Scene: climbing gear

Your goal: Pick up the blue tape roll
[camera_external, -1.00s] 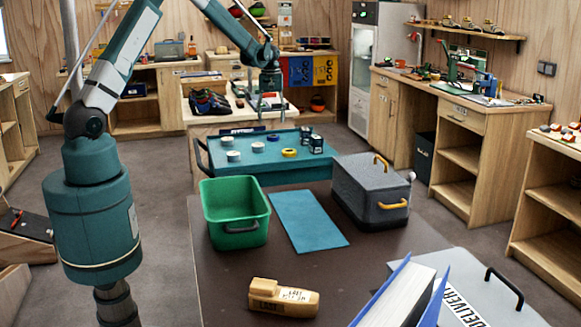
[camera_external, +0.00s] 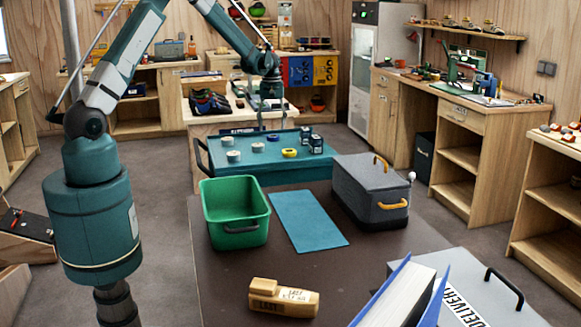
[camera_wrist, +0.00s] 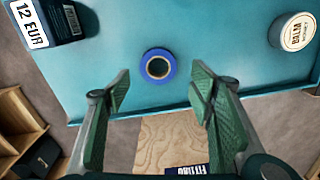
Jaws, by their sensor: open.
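The blue tape roll (camera_wrist: 157,66) lies flat on the teal tray (camera_wrist: 215,55) in the wrist view, with a pale brown inner ring. It appears small in the external view (camera_external: 273,138), near the tray's far edge. My gripper (camera_wrist: 160,90) is open and empty, one green-padded finger on each side of the picture. The roll shows between and just beyond the fingertips, not touching them. In the external view, my gripper (camera_external: 272,124) hangs above the far edge of the tray, near the roll.
A dark box labelled 12 EUR (camera_wrist: 50,22) stands left of the roll, and a white-topped round item (camera_wrist: 296,32) lies to the right. A yellow-and-blue roll (camera_external: 289,152) and pale rolls (camera_external: 233,155) share the tray. A wooden bench (camera_wrist: 170,140) adjoins its far edge.

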